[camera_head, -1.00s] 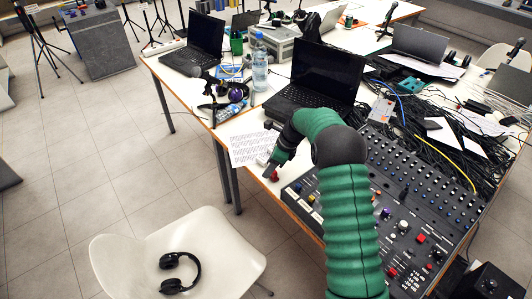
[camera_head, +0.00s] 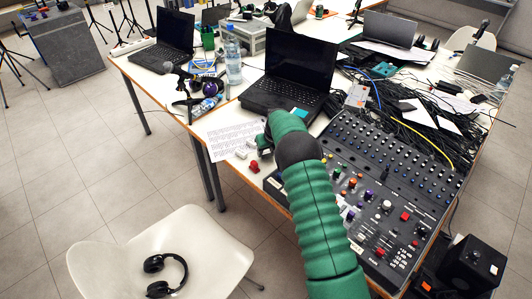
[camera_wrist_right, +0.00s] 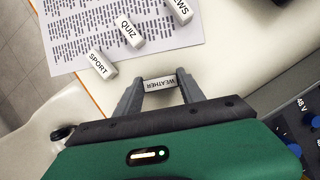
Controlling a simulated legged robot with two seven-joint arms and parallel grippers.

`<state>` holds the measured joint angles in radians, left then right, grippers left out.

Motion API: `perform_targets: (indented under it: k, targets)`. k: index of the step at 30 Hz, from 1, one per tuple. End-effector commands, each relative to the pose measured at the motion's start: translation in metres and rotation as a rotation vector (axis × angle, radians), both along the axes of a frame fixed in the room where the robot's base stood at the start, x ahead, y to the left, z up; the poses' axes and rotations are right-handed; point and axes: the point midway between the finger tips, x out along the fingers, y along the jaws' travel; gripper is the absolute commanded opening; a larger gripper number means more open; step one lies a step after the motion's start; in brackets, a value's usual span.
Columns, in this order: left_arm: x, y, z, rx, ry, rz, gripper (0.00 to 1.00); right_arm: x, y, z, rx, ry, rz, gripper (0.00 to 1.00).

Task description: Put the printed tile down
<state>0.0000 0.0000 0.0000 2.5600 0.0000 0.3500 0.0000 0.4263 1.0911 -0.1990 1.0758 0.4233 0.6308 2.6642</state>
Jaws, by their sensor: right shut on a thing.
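The printed tile (camera_wrist_right: 160,84) is a small white block marked WEATHER, upside down in the right wrist view. My right gripper (camera_wrist_right: 159,82) is shut on it, with one grey finger at each end. White table surface shows behind the tile; I cannot tell whether it touches the table. Similar tiles marked SPORT (camera_wrist_right: 102,64), QUIZ (camera_wrist_right: 130,33) and NEWS (camera_wrist_right: 180,10) lie at or on the printed sheet (camera_wrist_right: 75,28). In the head view my right gripper (camera_head: 265,145) is mostly hidden by my green arm, near the table's front edge. My left gripper is not in view.
A mixing console (camera_head: 375,200) lies right of my arm. An open laptop (camera_head: 300,62) stands behind it. A red object (camera_head: 254,167) sits at the table edge, near the sheet (camera_head: 225,140). A white chair (camera_head: 205,235) with headphones (camera_head: 165,275) stands in front.

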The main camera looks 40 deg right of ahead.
Motion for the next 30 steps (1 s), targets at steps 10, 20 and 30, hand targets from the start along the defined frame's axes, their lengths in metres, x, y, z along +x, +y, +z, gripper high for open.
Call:
perform_targets:
  k: [10, 20, 30]
  targets:
    - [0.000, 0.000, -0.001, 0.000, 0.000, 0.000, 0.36, 0.000, -0.001, -0.012, 0.000, 0.000, 0.000, 0.55]
    - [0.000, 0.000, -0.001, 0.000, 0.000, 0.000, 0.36, 0.000, 0.000, -0.011, 0.000, 0.000, 0.000, 0.68]
    - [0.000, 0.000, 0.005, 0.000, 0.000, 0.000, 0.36, -0.017, 0.005, 0.039, -0.002, -0.003, 0.001, 0.68]
